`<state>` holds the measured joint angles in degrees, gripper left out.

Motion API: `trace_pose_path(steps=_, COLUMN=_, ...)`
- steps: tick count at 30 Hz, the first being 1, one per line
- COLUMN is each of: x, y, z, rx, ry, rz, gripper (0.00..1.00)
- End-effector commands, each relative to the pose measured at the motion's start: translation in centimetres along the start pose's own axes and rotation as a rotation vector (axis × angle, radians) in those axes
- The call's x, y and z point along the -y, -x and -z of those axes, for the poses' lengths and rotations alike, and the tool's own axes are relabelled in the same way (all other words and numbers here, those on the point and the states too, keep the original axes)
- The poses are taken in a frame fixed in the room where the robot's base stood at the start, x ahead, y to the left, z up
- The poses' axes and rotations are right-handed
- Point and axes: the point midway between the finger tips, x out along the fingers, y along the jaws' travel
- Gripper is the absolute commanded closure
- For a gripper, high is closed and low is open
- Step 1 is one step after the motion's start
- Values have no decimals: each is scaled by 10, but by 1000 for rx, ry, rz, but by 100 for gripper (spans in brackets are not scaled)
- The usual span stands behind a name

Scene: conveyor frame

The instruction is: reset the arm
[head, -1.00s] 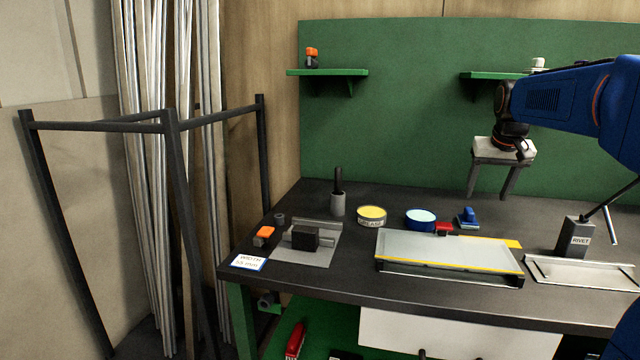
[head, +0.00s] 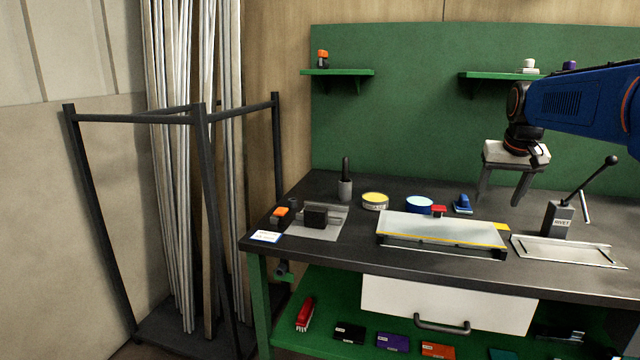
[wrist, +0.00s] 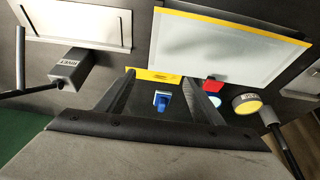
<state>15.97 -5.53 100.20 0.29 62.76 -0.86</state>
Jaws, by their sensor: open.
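My gripper (head: 502,188) hangs from my blue arm at the right of the head view, above the back of the dark workbench (head: 330,262). Its two fingers are apart with nothing between them. In the wrist view the open fingers (wrist: 160,92) point over the bench, with a small blue object (wrist: 162,101) on the bench seen between them. The blue object also shows in the head view (head: 462,204), below and left of the gripper. The gripper is clear of the bench top.
The glass-topped tray (head: 440,229), rivet press (head: 558,219), yellow grease tin (head: 375,200), blue tin (head: 419,204) and black block (head: 316,216) stand on the bench. Green shelves (head: 338,72) are on the back panel. A dark rack (head: 205,200) holds long metal bars at left.

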Motion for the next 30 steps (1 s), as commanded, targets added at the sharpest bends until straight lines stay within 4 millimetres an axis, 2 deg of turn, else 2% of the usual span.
trace_pose_path(steps=8, x=15, y=9, z=-38, rx=-2, ry=25, rz=10, gripper=39)
trace_pose_path(steps=14, x=30, y=16, z=-83, rx=-6, ry=53, rz=22, gripper=39)
trace_pose_path(steps=22, x=54, y=19, z=-185, rx=-11, ry=115, rz=48, gripper=39)
trace_pose_path(steps=30, x=65, y=5, z=-292, rx=-17, ry=178, rz=75, gripper=39)
